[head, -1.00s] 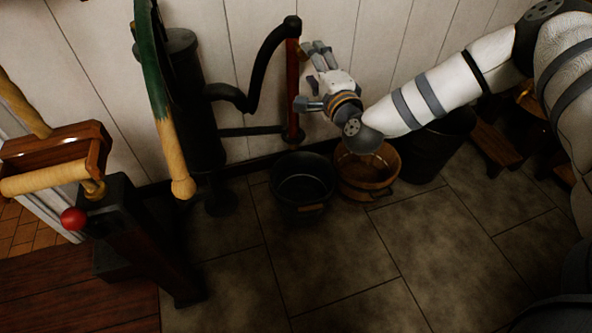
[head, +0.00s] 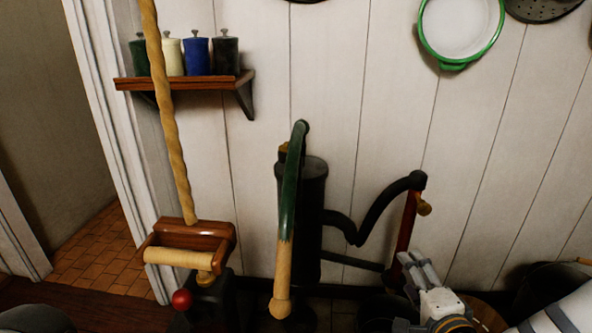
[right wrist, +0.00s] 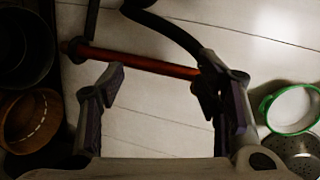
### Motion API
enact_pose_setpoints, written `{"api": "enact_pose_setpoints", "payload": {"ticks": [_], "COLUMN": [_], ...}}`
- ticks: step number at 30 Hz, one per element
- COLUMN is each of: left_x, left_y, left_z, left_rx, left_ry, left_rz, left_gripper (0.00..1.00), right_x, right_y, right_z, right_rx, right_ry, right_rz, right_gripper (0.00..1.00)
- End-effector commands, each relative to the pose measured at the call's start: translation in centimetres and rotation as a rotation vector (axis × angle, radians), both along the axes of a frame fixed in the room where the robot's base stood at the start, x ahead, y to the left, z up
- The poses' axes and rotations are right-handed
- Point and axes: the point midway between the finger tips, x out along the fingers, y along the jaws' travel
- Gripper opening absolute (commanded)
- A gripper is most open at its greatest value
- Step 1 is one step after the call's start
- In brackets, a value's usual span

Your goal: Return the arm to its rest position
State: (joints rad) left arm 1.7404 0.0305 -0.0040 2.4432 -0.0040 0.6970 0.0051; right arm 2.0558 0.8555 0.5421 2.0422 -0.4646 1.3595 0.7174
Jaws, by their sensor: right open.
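My right gripper (head: 418,264) is at the lower right of the head view, its pale fingers pointing up and left, in front of the lower end of the red upright pipe (head: 406,226). In the right wrist view the gripper (right wrist: 162,82) has its two dark fingers spread wide with nothing between them. The red pipe (right wrist: 140,62) crosses behind the fingertips; I cannot tell how far off it is. Most of the right arm is outside the head view. My left gripper is not in view.
A black pump (head: 312,215) with a green and wooden handle (head: 288,215) stands left of the gripper. A wooden bucket (right wrist: 30,122) and a black bucket (right wrist: 25,45) are near the wall. A shelf (head: 190,82) holds several canisters.

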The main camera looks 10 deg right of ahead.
Motion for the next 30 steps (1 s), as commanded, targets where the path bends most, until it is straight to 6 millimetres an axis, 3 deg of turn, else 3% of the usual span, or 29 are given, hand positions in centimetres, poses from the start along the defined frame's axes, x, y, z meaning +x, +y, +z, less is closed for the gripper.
{"api": "enact_pose_setpoints", "payload": {"ticks": [1, 3, 5, 7, 9, 12, 15, 18, 21, 30], "left_x": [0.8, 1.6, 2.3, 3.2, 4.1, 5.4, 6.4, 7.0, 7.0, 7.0], "left_y": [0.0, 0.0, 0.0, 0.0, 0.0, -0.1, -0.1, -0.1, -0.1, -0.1], "left_z": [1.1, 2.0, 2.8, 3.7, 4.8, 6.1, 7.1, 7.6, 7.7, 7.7], "left_rx": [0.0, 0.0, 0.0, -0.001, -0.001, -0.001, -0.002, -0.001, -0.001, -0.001], "left_ry": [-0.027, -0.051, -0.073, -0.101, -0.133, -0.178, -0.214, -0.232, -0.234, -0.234], "left_rz": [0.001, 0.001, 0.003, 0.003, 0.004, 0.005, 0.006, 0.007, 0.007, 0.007], "left_gripper": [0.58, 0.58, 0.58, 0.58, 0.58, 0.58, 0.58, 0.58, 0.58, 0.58], "right_x": [-2.1, -6.6, -11.3, -17.6, -24.3, -33.2, -39.6, -43.2, -44.7, -44.7], "right_y": [3.4, 7.4, 10.0, 11.9, 12.6, 11.4, 9.1, 7.2, 6.5, 6.4], "right_z": [-1.5, -5.0, -7.6, -9.8, -11.0, -11.1, -10.0, -8.9, -8.5, -8.5], "right_rx": [-0.049, -0.139, -0.223, -0.326, -0.434, -0.581, -0.693, -0.755, -0.776, -0.776], "right_ry": [0.109, 0.295, 0.448, 0.622, 0.788, 1.0, 1.162, 1.262, 1.304, 1.306], "right_rz": [0.105, 0.269, 0.416, 0.594, 0.777, 1.02, 1.204, 1.312, 1.357, 1.359], "right_gripper": [0.58, 0.58, 0.58, 0.58, 0.58, 0.58, 0.58, 0.58, 0.58, 0.58]}}
